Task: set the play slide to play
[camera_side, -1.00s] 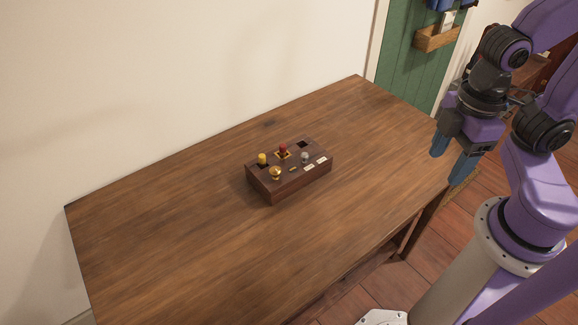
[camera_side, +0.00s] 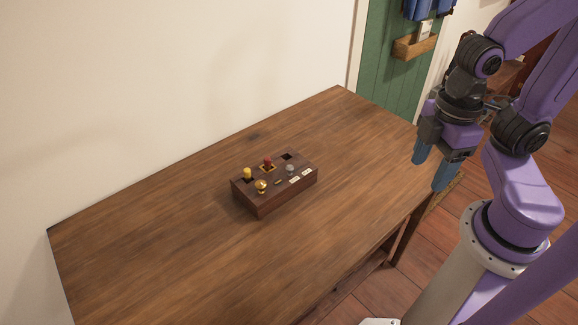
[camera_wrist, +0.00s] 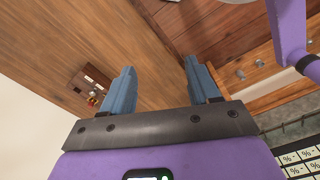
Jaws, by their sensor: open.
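A dark wooden control box (camera_side: 262,203) sits on the table. On its top are a yellow knob (camera_side: 247,174), a red knob (camera_side: 267,162) in a brass-coloured surround, a brass round knob (camera_side: 261,186) and a grey knob (camera_side: 290,169). Small white labels (camera_side: 300,176) lie near the grey knob, too small to read. I cannot tell which control is the play slide or how it is set. My gripper (camera_side: 430,172) is open and empty, above the table's right end, well apart from the box. In the wrist view the box (camera_wrist: 98,75) shows partly beyond the left finger.
The wooden table (camera_side: 160,240) is otherwise clear around the box. A pale wall (camera_side: 150,90) runs behind it. A green door or panel (camera_side: 378,70) with a small wooden shelf (camera_side: 415,47) stands at the back right.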

